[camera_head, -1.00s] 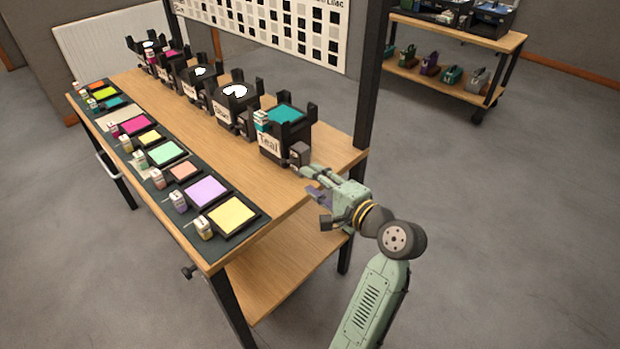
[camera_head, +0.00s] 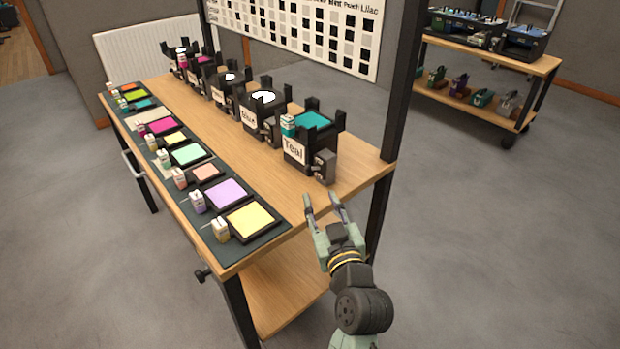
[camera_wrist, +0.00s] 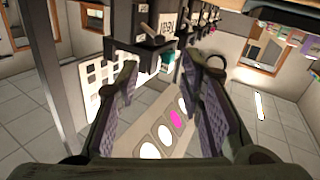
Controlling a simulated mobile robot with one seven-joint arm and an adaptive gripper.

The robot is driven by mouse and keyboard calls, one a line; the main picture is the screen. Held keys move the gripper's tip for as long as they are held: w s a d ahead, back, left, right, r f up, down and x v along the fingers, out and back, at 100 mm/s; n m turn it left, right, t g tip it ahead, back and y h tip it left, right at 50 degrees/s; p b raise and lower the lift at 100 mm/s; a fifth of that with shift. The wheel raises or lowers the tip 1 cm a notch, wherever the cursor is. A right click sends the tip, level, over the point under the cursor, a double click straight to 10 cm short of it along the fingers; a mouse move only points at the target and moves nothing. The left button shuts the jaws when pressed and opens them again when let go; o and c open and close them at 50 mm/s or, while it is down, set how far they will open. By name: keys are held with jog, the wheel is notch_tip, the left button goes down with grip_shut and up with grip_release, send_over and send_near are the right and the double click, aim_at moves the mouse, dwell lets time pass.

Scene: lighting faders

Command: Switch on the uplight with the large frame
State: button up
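A row of black uplights with corner posts stands along the back of the bench. The nearest, labelled Teal (camera_head: 295,151), holds a teal square in its top and looks largest, though perspective makes this uncertain. A grey switch box (camera_head: 325,166) is on its right side. Behind it stands an uplight (camera_head: 262,112) with a bright white disc on top. My gripper (camera_head: 321,192) is open and empty, just off the bench's right edge, apart from the Teal uplight. In the wrist view, my open fingers (camera_wrist: 160,68) point toward the upside-down Teal uplight (camera_wrist: 166,24).
The wooden bench (camera_head: 345,189) has bare room right of the Teal uplight. Coloured squares and small bottles line a dark mat (camera_head: 262,240) at the left. A black post (camera_head: 394,120) rises behind the bench's right end. A shelf cart (camera_head: 500,110) stands far right.

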aim_at(308, 169)
jog(key=shift+n, duration=0.3)
jog(key=b+x, duration=0.1)
jog(key=x, duration=0.8)
jog(key=shift+w+a+r+b, duration=0.15)
jog(key=shift+w+b, duration=0.05)
jog(key=shift+b, duration=0.15)
jog(key=shift+w+a, duration=0.1)
jog(key=shift+w, duration=0.5)
jog(key=shift+c, duration=0.4)
grip_shut()
